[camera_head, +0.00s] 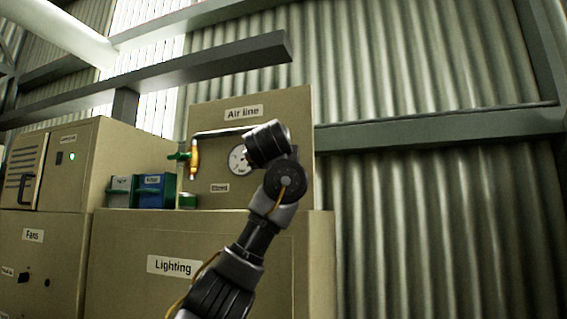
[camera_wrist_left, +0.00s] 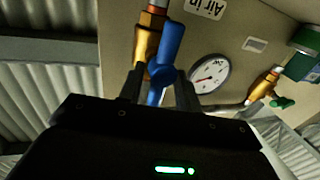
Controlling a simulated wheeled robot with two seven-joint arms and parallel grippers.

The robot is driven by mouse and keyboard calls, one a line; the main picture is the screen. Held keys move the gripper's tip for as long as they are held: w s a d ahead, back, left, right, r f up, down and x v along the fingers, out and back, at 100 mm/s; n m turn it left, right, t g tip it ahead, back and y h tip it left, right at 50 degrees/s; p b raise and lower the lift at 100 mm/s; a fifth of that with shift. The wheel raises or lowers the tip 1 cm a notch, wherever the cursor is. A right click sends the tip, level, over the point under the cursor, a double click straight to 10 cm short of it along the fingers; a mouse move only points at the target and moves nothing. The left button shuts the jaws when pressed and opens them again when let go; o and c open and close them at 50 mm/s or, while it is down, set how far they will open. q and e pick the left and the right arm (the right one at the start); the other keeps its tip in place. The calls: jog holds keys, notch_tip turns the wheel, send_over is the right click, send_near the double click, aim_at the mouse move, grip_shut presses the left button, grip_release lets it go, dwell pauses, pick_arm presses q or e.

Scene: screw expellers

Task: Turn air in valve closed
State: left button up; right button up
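In the left wrist view a brass valve (camera_wrist_left: 147,42) with a blue handle (camera_wrist_left: 167,48) sits beside the upside-down "Air in" label (camera_wrist_left: 204,6). The blue handle runs roughly along the pipe. My left gripper (camera_wrist_left: 158,78) is open, its two fingers on either side of the handle's lower end; contact is not clear. In the head view my left arm's wrist covers this valve and the gripper, in front of the "Air line" panel (camera_head: 290,120). My right gripper is in neither view.
A round gauge (camera_wrist_left: 209,74) is right of the gripper in the wrist view. A second brass valve (camera_head: 194,158) has a green handle (camera_head: 179,156). Blue (camera_head: 155,190) and green boxes stand left of the panel. The "Lighting" cabinet (camera_head: 125,240) is below.

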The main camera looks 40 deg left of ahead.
pick_arm(q)
jog(key=shift+d, duration=0.1)
grip_shut()
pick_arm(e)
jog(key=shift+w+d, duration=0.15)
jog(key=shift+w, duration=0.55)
pick_arm(q)
jog(key=shift+d+f+m+b, duration=0.15)
jog(key=shift+f+m+b, duration=0.05)
jog(key=shift+m+b, duration=0.75)
jog(key=shift+d+m+t+y+b, duration=0.1)
jog(key=shift+m+t+y+b, duration=0.2)
jog(key=shift+m+b, duration=0.5)
jog(key=m+t+h+b, duration=0.1)
jog(key=m, duration=0.4)
jog(key=m+t+h+b, duration=0.1)
jog(key=m+b, duration=0.1)
jog(key=m, duration=0.4)
jog(key=d+f+m+t+h+b, duration=0.1)
jog(key=m+t, duration=0.1)
jog(key=m, duration=0.4)
jog(key=shift+w+b, duration=0.2)
jog(key=shift+b, duration=0.2)
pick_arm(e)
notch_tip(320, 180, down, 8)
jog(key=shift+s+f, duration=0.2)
pick_arm(q)
jog(key=shift+m+h, duration=0.35)
jog(key=shift+h, duration=0.05)
